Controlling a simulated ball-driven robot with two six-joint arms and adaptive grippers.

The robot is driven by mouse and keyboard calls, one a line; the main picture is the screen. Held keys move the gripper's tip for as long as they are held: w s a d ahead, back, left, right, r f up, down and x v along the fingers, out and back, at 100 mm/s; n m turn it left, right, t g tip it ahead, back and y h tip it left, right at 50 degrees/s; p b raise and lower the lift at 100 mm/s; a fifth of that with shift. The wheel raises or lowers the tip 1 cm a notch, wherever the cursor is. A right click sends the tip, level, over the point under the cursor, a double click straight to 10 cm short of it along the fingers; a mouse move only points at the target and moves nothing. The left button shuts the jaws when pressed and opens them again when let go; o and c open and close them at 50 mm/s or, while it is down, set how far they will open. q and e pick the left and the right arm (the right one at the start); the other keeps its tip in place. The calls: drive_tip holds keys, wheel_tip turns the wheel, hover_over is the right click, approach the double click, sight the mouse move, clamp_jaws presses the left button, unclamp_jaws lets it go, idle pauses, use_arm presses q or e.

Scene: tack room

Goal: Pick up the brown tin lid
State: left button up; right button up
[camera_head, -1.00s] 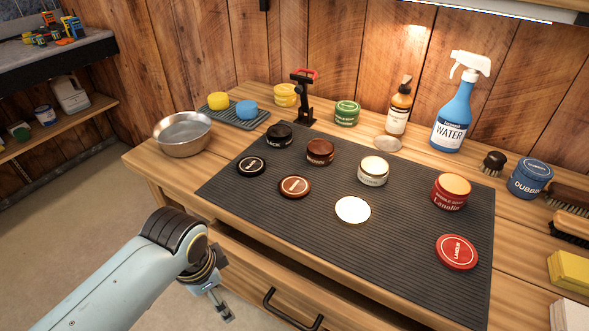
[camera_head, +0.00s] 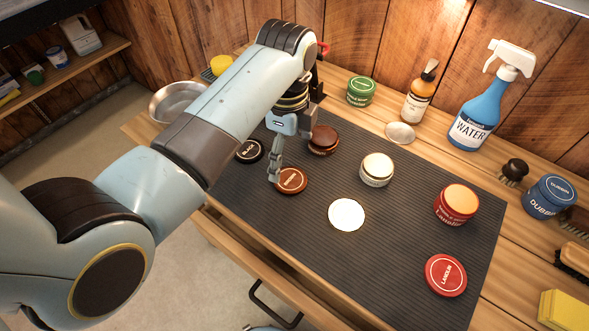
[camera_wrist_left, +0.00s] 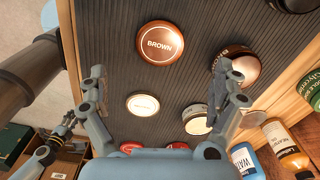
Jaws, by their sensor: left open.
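The brown tin lid (camera_head: 291,181) lies flat on the dark ribbed mat (camera_head: 400,235), label up. It also shows in the left wrist view (camera_wrist_left: 160,43), reading BROWN. My left gripper (camera_head: 274,172) is over the mat beside the lid in the head view, pointing down, open and empty. In the left wrist view its fingers (camera_wrist_left: 161,73) are spread wide, with the lid ahead between their lines. The open brown tin (camera_head: 323,140) stands behind the lid. What looks like my right gripper (camera_wrist_left: 44,153) shows small at the wrist view's lower left; its jaw state is unclear.
The black lid (camera_head: 249,151) lies left of the brown one, the pale lid (camera_head: 347,214) to its right. A pale tin (camera_head: 377,170), red tin (camera_head: 456,204) and red lid (camera_head: 446,275) are farther right. A metal bowl (camera_head: 178,101) is partly behind my arm.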

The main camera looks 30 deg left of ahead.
sight(287, 179)
use_arm(q)
drive_tip(key=shift+s+f, duration=0.15)
drive_tip(key=shift+f, duration=0.4)
drive_tip(key=shift+s+f, duration=0.15)
drive_tip(key=shift+f, duration=0.35)
drive_tip(key=shift+w+f, duration=0.1)
drive_tip(key=shift+f, duration=0.25)
drive_tip(key=f, duration=0.5)
drive_tip(key=shift+w+a, duration=0.15)
drive_tip(key=shift+a, duration=0.05)
use_arm(e)
drive_tip(key=shift+s+a, duration=0.1)
drive_tip(key=shift+s, duration=0.15)
use_arm(q)
drive_tip(key=c, duration=0.9)
use_arm(e)
drive_tip(key=shift+s, duration=0.4)
